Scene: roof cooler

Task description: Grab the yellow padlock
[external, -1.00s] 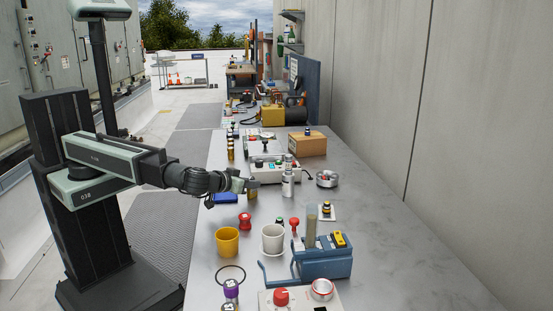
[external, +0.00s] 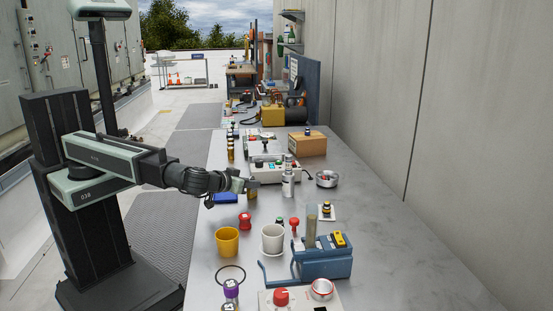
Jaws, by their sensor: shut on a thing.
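My gripper (external: 253,184) is over the metal bench, left of the white spray can, at the end of my outstretched arm. It is shut on a small dull-yellow thing, which looks like the yellow padlock (external: 252,194). Only its lower body shows below the fingers; its upper part is hidden, and it is too small to make out detail. I cannot tell whether it touches the bench top.
A white can (external: 288,182) stands close right of my gripper, with a control box (external: 270,170) behind. A blue case (external: 225,197) lies to the left.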

